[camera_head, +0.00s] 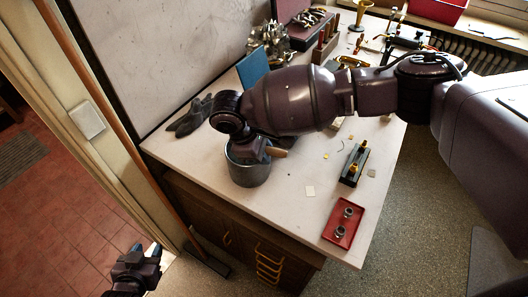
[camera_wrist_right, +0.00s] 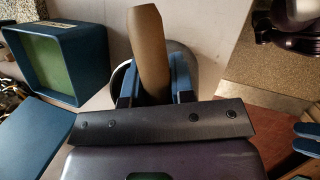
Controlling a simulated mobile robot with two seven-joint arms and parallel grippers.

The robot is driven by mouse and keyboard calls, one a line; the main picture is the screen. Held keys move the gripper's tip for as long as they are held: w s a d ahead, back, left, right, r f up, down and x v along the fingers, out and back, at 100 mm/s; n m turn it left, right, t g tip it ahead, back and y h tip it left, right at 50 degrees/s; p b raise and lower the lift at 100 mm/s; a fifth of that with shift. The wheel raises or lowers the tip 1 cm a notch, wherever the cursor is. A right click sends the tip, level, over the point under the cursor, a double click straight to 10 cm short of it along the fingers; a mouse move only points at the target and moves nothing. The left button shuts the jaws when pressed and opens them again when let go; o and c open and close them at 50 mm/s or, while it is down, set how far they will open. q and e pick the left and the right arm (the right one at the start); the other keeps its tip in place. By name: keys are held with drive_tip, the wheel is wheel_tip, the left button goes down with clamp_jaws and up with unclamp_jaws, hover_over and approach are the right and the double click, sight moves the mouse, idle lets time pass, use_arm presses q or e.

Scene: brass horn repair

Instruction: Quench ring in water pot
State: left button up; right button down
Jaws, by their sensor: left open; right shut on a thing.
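The grey metal water pot (camera_head: 250,174) stands on the white bench near its front left edge. My right gripper (camera_head: 258,150) is at the pot's mouth, shut on a brown wooden handle (camera_head: 276,152). In the right wrist view the handle (camera_wrist_right: 150,52) sits between the blue fingers, with the pot's rim (camera_wrist_right: 205,58) behind it. The far end of the held tool, any ring on it and the water are hidden. My left gripper (camera_head: 137,262) is open and empty, low and left of the bench; its blue fingertips also show at the right wrist view's edge (camera_wrist_right: 306,140).
Dark gloves (camera_head: 190,117) lie left of the pot. A blue box (camera_wrist_right: 62,62) stands near the pot.

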drive_tip(key=shift+s+f, duration=0.35)
drive_tip(key=shift+f, duration=0.2)
drive_tip(key=r+p, duration=0.2)
drive_tip(key=p, duration=0.1)
drive_tip(key=shift+w+a, duration=0.15)
drive_tip(key=shift+w, duration=0.15)
wheel_tip(320, 180, up, 2)
drive_tip(key=shift+w+r+p, duration=0.1)
drive_tip(key=shift+r+p, duration=0.15)
drive_tip(key=shift+p, duration=0.75)
drive_tip(key=shift+r, duration=0.85)
drive_tip(key=shift+r, duration=0.1)
